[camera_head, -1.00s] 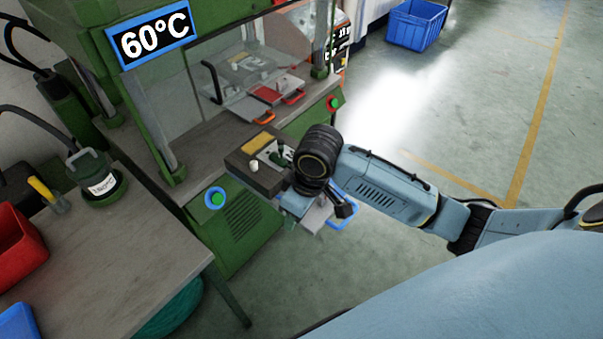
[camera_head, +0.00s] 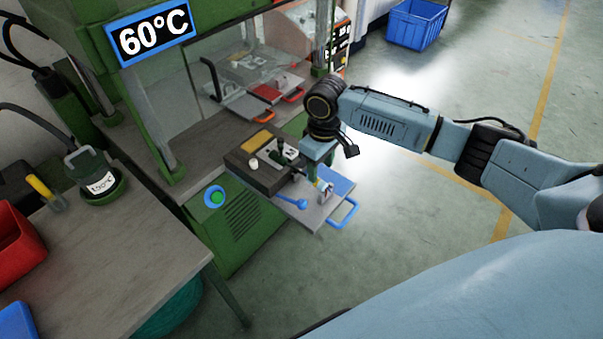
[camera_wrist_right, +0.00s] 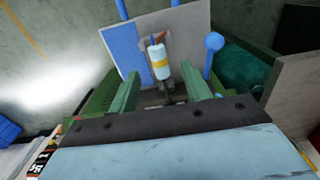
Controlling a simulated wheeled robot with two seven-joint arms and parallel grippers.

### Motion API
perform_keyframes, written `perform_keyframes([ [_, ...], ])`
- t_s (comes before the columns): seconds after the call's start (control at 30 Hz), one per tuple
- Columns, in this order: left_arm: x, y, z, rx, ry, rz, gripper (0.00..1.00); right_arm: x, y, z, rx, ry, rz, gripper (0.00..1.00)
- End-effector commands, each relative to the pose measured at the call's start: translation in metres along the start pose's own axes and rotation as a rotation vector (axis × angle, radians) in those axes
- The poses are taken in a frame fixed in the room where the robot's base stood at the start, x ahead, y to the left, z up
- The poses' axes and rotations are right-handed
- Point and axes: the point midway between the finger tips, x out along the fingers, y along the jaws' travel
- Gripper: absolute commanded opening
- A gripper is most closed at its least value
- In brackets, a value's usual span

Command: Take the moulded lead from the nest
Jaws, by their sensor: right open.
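The moulded lead (camera_wrist_right: 158,62) has a pale blue body with a yellow band, an orange end and a dark tail. It sits at the nest on a grey plate (camera_wrist_right: 186,24), which also shows in the head view (camera_head: 316,216). In the head view the lead (camera_head: 324,187) is small, just below my right gripper (camera_head: 319,172). In the wrist view my right gripper (camera_wrist_right: 160,78) is open. Its two green fingers are on either side of the lead's lower part, with visible gaps. Whether they are level with it I cannot tell. My left gripper is out of view.
The plate has a blue panel, a blue-knobbed rod (camera_head: 292,202) and a blue handle (camera_head: 346,213). The green press (camera_head: 235,225) with a 60°C display (camera_head: 150,33) stands behind. A bench (camera_head: 110,235) with a pot (camera_head: 102,187) is at left.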

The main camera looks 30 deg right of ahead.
Motion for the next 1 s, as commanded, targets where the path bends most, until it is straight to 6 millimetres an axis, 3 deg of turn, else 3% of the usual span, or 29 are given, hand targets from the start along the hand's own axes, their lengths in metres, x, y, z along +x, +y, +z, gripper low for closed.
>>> perform_keyframes([
  [0.17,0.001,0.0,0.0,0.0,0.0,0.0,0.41,0.012,0.0,-0.001,0.001,0.0,0.0,0.48],
  [0.5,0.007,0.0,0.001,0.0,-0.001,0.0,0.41,0.057,0.003,-0.006,0.0,0.0,0.001,0.48],
  [0.77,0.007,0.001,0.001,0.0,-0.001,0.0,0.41,0.06,0.003,-0.006,-0.001,0.001,0.001,0.48],
  [1.0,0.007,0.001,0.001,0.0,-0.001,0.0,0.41,0.06,0.003,-0.006,-0.001,0.001,0.001,0.21],
])
